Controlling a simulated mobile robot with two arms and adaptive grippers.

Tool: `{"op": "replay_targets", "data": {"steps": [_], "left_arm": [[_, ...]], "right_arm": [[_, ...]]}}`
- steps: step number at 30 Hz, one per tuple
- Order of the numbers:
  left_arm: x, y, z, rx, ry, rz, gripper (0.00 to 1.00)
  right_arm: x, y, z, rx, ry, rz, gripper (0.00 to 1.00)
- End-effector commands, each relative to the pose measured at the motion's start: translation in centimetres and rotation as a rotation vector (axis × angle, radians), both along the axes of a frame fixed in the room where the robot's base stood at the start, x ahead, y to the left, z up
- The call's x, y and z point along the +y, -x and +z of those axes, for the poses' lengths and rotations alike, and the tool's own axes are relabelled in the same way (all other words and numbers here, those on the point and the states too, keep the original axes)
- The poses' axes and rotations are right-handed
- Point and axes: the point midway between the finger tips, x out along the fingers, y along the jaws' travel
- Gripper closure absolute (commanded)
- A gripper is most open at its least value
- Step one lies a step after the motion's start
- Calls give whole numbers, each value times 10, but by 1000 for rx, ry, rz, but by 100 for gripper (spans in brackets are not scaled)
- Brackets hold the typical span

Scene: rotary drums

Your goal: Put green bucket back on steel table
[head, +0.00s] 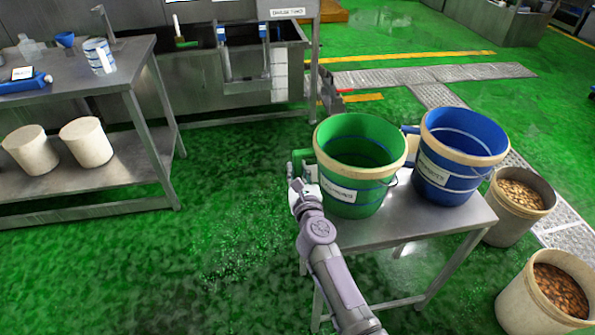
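The green bucket (346,201) stands upright on the small steel table (410,225), near its left end. It has a cream rim, a white label and a green side handle (301,156) on its left. The inside that shows looks empty. My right gripper (301,172) is at the bucket's left side, right at the side handle. Its fingertips are small in the view and partly merge with the handle, so I cannot tell whether they grip it. My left gripper is not in view.
A blue bucket (452,185) stands close on the right of the green one. Two cream tubs with brown contents (509,222) (535,310) stand on the floor at right. A steel workbench (140,100) with white buckets below is at left. The green floor between is clear.

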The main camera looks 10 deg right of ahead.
Motion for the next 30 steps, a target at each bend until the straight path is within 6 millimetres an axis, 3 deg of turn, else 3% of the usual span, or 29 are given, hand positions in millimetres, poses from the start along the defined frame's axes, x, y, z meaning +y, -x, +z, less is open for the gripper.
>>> {"op": "replay_targets", "data": {"steps": [1,4,15,20,30], "left_arm": [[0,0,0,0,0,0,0],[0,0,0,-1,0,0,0],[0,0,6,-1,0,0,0],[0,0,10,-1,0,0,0],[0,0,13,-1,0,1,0]], "right_arm": [[0,0,0,0,0,0,69],[0,0,0,0,0,0,53],[0,0,6,-1,0,1,53],[0,26,3,3,-1,1,53],[-3,97,3,2,-1,0,53]]}}
